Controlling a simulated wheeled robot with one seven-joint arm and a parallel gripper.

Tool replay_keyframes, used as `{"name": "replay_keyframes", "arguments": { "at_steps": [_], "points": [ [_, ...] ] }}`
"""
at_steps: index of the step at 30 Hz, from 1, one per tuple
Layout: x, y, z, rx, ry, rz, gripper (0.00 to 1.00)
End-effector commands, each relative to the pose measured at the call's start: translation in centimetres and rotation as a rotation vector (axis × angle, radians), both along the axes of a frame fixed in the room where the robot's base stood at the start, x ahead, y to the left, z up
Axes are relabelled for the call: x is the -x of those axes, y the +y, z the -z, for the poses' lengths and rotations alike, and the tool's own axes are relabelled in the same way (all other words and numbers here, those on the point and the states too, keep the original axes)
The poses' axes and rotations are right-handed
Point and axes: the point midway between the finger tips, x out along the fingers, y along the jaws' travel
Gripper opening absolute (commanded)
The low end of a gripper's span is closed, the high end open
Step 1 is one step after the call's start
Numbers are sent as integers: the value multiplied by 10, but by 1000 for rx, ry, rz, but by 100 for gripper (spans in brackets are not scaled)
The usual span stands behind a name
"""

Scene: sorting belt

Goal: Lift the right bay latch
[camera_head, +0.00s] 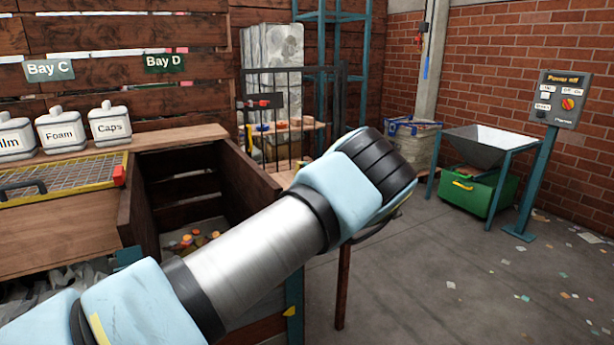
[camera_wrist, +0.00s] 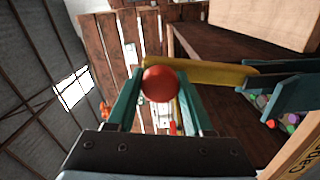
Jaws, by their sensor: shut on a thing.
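In the wrist view, my gripper (camera_wrist: 160,92) has its two teal fingers on either side of a red round knob (camera_wrist: 160,83) and is shut on it. A yellow bar (camera_wrist: 215,73) runs from beside the knob to the right, along a dark wooden board. The knob and bar look like the bay latch; how they join is partly hidden by the knob and fingers. In the head view, my arm crosses the middle of the picture and hides my gripper and the knob.
An open wooden bay (camera_head: 262,180) holds several coloured caps (camera_head: 195,240). A yellow-framed mesh tray (camera_head: 60,180) lies left of it, below labelled jars (camera_head: 110,124). A grey hopper (camera_head: 490,147) over a green bin (camera_head: 478,195) and a control post (camera_head: 540,180) stand right. The right floor is mostly clear, with scraps.

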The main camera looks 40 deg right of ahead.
Motion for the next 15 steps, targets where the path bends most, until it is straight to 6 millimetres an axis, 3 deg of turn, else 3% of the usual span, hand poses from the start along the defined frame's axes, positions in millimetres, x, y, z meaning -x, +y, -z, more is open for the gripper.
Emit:
{"name": "replay_keyframes", "arguments": {
  "at_steps": [5, 6, 13, 15],
  "points": [
    [0, 0, 0, 0, 0, 0, 0],
    [0, 0, 0, 1, 0, 0, 53],
    [0, 0, 0, 1, 0, 0, 79],
    [0, 0, 0, 1, 0, 0, 81]
  ]
}}
